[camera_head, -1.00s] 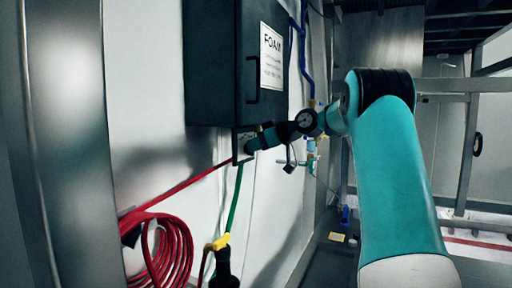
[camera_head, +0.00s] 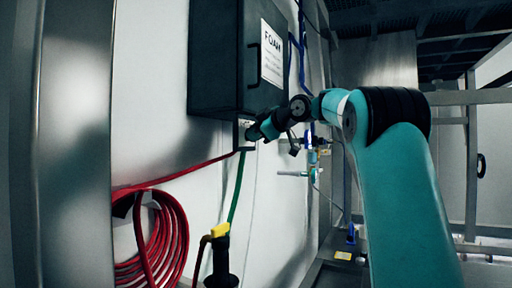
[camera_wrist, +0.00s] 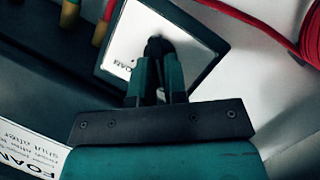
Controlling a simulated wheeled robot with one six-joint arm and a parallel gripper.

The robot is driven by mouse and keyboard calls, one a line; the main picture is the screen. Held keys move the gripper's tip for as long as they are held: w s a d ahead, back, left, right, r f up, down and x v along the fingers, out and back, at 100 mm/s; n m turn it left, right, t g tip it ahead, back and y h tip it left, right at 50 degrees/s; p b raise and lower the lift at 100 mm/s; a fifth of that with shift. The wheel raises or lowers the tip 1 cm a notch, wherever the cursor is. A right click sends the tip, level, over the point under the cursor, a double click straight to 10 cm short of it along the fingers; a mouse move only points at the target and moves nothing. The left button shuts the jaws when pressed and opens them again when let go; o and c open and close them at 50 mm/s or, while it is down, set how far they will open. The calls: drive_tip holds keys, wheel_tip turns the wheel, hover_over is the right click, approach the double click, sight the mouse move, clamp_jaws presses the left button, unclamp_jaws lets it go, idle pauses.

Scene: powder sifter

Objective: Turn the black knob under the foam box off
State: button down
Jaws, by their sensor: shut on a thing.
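The dark foam box (camera_head: 228,60) hangs on the white wall in the head view, with a white FOAM label (camera_head: 272,55) on its front. Below it is a small plate (camera_head: 243,134), mostly hidden behind my gripper. In the wrist view the plate (camera_wrist: 118,50) is silver with a dark frame and the word FOAM. The black knob (camera_wrist: 155,46) stands out from the plate between my fingertips. My gripper (camera_wrist: 158,60) is shut on the knob; it also shows in the head view (camera_head: 252,133). The knob's exact angle is hard to read.
A red hose (camera_head: 176,235) hangs coiled on the wall at lower left. A green hose (camera_head: 237,190) runs down below the plate. A black nozzle with a yellow part (camera_head: 220,231) stands in front. Blue pipes and valves (camera_head: 312,150) are to the right.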

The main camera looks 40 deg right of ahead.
drive_tip(key=shift+n+b, duration=0.4)
drive_tip(key=shift+b, duration=0.25)
drive_tip(key=c, duration=1.2)
unclamp_jaws()
drive_tip(key=shift+f, duration=0.1)
drive_tip(key=shift+o, duration=0.2)
drive_tip(key=a+v, duration=0.1)
drive_tip(key=v, duration=1.6)
drive_tip(key=shift+s+d+b, duration=0.25)
drive_tip(key=shift+d+b, duration=0.05)
drive_tip(key=shift+b, duration=0.15)
drive_tip(key=shift+f, duration=0.1)
